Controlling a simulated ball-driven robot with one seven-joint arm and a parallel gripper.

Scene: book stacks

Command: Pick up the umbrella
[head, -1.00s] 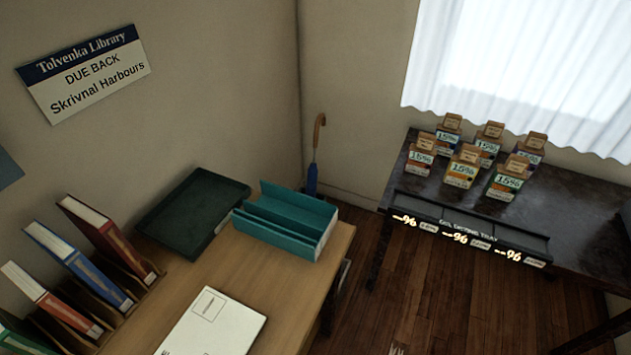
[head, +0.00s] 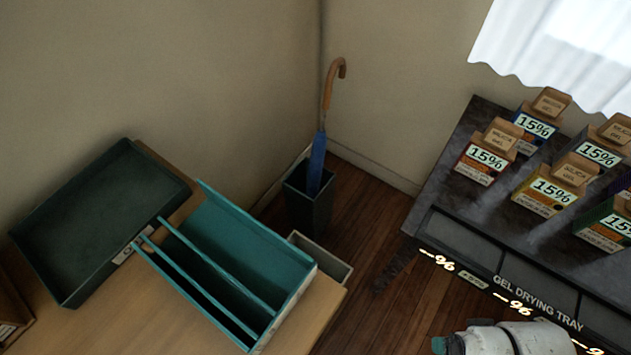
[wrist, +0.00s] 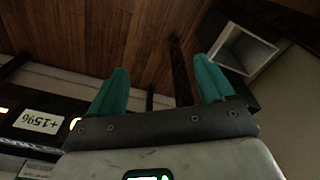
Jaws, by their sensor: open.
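The umbrella (head: 318,150) has a curved brown wooden handle and a blue folded body. It stands tilted in a dark square stand (head: 308,205) on the floor in the room's corner, its lower end hidden inside. My gripper (wrist: 160,85) shows in the wrist view with two teal fingers spread apart and nothing between them. In the head view, part of my arm shows at the bottom right, well away from the umbrella. The umbrella cannot be made out in the wrist view.
A wooden desk (head: 95,325) with a dark green tray (head: 95,220) and a teal divided holder (head: 225,260) lies left of the stand. A grey bin (head: 322,262) sits in front of it. A dark table (head: 455,205) with several boxes is at right. Wooden floor lies between.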

